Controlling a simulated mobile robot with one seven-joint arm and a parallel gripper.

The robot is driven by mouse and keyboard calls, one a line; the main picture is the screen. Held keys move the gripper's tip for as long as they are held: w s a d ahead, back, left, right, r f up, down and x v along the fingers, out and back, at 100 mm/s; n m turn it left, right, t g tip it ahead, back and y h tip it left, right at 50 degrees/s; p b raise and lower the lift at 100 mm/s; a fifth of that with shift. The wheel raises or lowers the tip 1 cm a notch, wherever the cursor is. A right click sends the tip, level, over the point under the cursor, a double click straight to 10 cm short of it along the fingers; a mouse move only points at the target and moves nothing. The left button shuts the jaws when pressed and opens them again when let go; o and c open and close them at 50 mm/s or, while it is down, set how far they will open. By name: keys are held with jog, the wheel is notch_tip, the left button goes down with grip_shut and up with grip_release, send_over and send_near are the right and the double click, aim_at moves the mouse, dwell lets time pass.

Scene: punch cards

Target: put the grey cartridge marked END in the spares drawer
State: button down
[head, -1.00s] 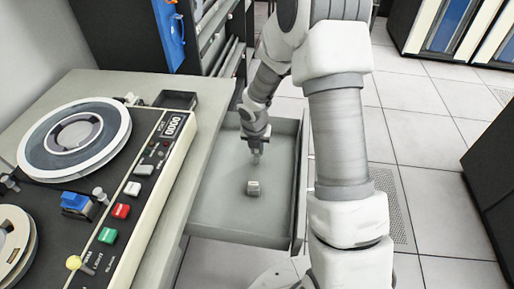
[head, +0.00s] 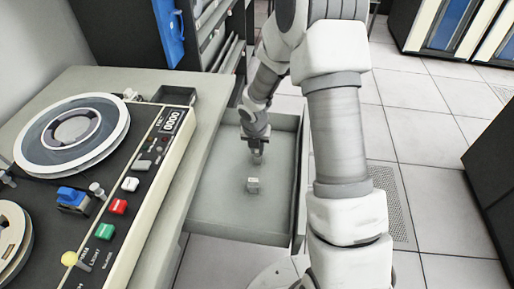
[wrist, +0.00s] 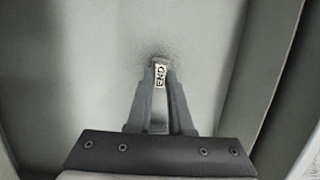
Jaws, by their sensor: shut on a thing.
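The grey cartridge marked END (wrist: 160,76) is between the fingertips of my gripper (wrist: 159,84) in the wrist view, its label facing the camera. My gripper is shut on it. In the head view the cartridge (head: 253,185) shows as a small pale grey block below my gripper (head: 256,168), whose thin fingers blend into the grey behind. Both are within the outline of the open grey drawer (head: 215,220). A dark shadow around the fingertips in the wrist view suggests that the drawer floor is close; whether the cartridge touches it I cannot tell.
The drawer is pulled out beside the desk (head: 165,225) and its visible floor is otherwise clear. Its right wall (head: 300,190) stands near my arm. A tape deck with reels (head: 72,135) and coloured buttons sits on the desk. Tiled floor lies to the right.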

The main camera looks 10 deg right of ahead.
aim_at(257, 151)
jog(key=shift+f, duration=0.25)
jog(key=c, duration=0.7)
grip_release()
jog(key=shift+c, duration=0.2)
jog(key=shift+c, duration=0.3)
jog(key=shift+c, duration=0.6)
jog(key=p+v, duration=0.2)
jog(key=w+p+v, duration=0.1)
jog(key=p+v, duration=0.4)
jog(key=shift+w+d+r+p, duration=0.3)
jog(key=shift+r+p, duration=0.1)
jog(key=shift+r, duration=0.2)
